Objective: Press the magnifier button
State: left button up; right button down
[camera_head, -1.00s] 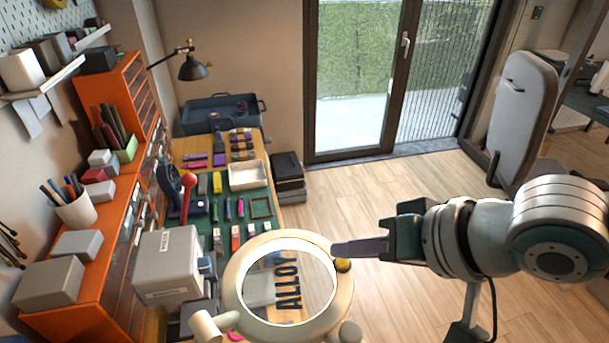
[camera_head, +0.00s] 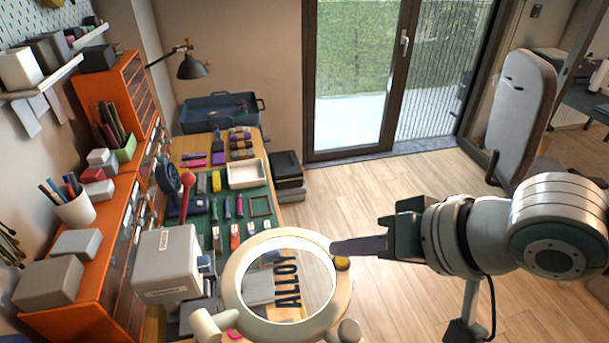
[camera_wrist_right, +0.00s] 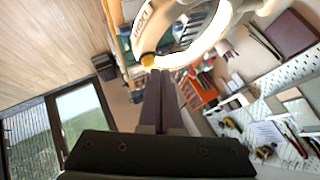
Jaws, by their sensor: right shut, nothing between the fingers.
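The magnifier (camera_head: 233,283) is a cream ring with a round lens, at the bottom middle of the head view. Dark lettering shows through its lens. Its yellow button (camera_head: 342,263) sits on the right side of the rim. The button also shows in the right wrist view (camera_wrist_right: 148,60), on the edge of the ring (camera_wrist_right: 207,38). My right gripper (camera_head: 334,248) is shut and empty, its dark fingertips pointing left, right beside the button. In the right wrist view the fingertips (camera_wrist_right: 161,73) end close to the button; I cannot tell whether they touch. My left gripper is not in view.
Behind the magnifier is a workbench with a green mat (camera_head: 262,226) holding several small tools and a white tray (camera_head: 247,186). A grey box (camera_head: 166,264) stands left of the ring. An orange cabinet (camera_head: 113,245) lines the left wall. The floor (camera_head: 375,195) behind my right arm is clear.

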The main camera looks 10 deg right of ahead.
aim_at(348, 269)
jog(key=shift+f, duration=0.1)
jog(key=shift+f+b, duration=0.3)
jog(key=shift+f, duration=0.1)
jog(key=shift+r, duration=0.1)
jog(key=shift+r+p, duration=0.4)
jog(key=shift+p, duration=0.2)
notch_tip(348, 269, up, 6)
jog(key=p, duration=0.6)
